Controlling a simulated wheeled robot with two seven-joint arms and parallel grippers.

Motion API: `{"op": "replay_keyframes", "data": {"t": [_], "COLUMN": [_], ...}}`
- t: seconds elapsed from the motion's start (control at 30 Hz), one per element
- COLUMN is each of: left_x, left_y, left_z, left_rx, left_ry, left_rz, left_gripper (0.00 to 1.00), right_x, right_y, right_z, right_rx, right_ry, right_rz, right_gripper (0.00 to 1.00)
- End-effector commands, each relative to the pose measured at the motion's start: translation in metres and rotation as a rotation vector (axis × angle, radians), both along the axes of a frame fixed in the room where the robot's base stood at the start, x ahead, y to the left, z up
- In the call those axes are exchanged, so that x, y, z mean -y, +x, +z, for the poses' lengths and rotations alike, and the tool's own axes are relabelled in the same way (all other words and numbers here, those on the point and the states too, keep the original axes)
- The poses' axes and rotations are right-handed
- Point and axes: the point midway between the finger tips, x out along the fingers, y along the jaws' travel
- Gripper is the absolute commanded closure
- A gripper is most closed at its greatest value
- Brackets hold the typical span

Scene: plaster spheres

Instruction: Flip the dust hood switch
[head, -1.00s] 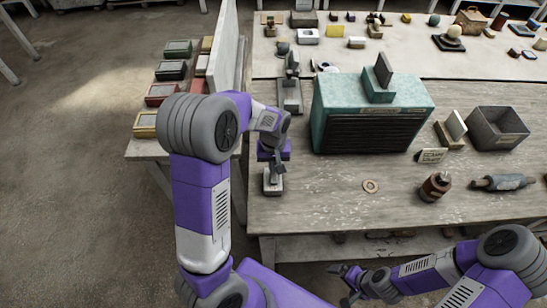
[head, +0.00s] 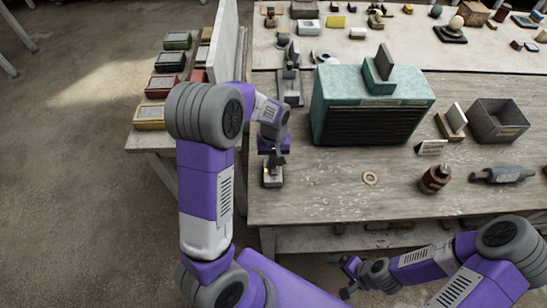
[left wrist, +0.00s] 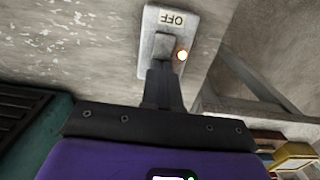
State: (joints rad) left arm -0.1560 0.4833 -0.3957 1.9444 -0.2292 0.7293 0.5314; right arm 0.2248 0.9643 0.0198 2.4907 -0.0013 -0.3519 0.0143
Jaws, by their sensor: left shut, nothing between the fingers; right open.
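The dust hood switch (head: 272,181) is a small pale plate near the front left edge of the workbench. In the left wrist view the switch plate (left wrist: 146,45) carries an OFF label, a grey lever (left wrist: 163,46) and a glowing amber-white lamp (left wrist: 182,56). My left gripper (head: 276,158) is shut and empty, right over the switch. In the left wrist view its fingertips (left wrist: 160,72) overlap the lever's near end; I cannot tell if they touch. The teal dust hood (head: 335,82) with a dark grille stands to the right. My right gripper (head: 345,277) is open and empty, in front of the bench.
The bench front is mostly clear.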

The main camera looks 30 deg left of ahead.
Motion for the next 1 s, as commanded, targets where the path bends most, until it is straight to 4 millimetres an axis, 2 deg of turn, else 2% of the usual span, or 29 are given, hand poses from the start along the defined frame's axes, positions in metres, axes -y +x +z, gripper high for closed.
{"op": "replay_keyframes", "data": {"t": [0.3, 0.67, 0.83, 1.0], "left_x": [0.007, 0.007, 0.006, 0.004], "left_y": [-0.012, -0.012, -0.010, -0.008], "left_z": [0.006, 0.007, 0.020, 0.045], "left_rx": [-0.004, -0.003, -0.002, -0.003], "left_ry": [-0.001, -0.001, 0.000, -0.001], "left_rz": [-0.001, 0.000, 0.000, 0.000], "left_gripper": [1.00, 1.00, 1.00, 1.00], "right_x": [0.000, 0.000, 0.000, 0.000], "right_y": [0.000, 0.000, 0.000, 0.000], "right_z": [0.006, 0.007, 0.019, 0.041], "right_rx": [0.000, 0.000, 0.000, 0.000], "right_ry": [0.000, 0.000, 0.000, 0.000], "right_rz": [0.000, 0.000, 0.000, 0.000], "right_gripper": [0.00, 0.00, 0.00, 0.00]}}
